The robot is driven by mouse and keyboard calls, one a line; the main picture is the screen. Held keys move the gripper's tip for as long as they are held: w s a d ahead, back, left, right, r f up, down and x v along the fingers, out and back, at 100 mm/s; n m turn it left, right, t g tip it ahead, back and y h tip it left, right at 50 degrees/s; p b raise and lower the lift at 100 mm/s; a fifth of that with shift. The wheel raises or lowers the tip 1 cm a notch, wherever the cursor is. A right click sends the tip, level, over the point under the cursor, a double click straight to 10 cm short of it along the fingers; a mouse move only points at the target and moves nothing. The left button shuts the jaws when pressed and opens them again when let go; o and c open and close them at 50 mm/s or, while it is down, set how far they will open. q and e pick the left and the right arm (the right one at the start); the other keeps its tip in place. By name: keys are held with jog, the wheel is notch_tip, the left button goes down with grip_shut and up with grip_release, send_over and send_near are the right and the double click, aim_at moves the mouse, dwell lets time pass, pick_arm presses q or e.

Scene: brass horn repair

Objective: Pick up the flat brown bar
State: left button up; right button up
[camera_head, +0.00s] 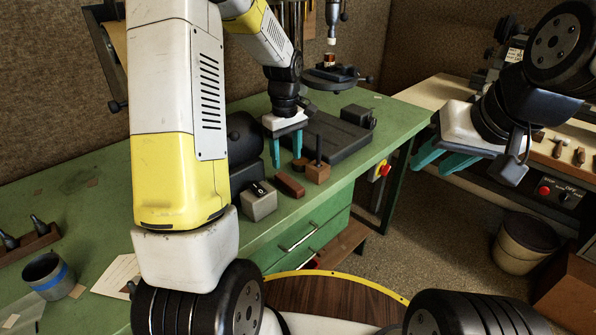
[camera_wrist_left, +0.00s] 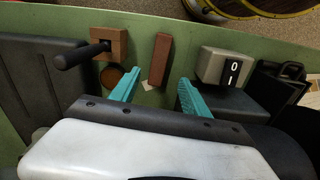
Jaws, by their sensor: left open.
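The flat brown bar (camera_head: 290,185) lies on the green bench between a grey switch box and a wooden block with a dark peg. In the left wrist view the bar (camera_wrist_left: 160,60) lies ahead of the fingers, in line with the gap between them. My left gripper (camera_head: 287,150) is open and empty, its teal fingers pointing down just behind the bar. It also shows in the left wrist view (camera_wrist_left: 157,92). My right gripper (camera_head: 440,158) is in the air at the right, clear of the bench, with teal fingers spread and nothing seen between them.
The grey switch box (camera_head: 259,201) and the peg block (camera_head: 317,171) stand close on either side of the bar. A round brown piece (camera_head: 300,164) lies near the block. A dark machine base (camera_head: 335,138) is behind. The front edge of the green bench (camera_head: 215,95) is close to the bar.

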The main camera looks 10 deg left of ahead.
aim_at(288, 180)
pick_arm(q)
jog(key=f, duration=0.8)
jog(key=shift+w+f, duration=0.25)
jog(key=shift+w, duration=0.05)
grip_shut()
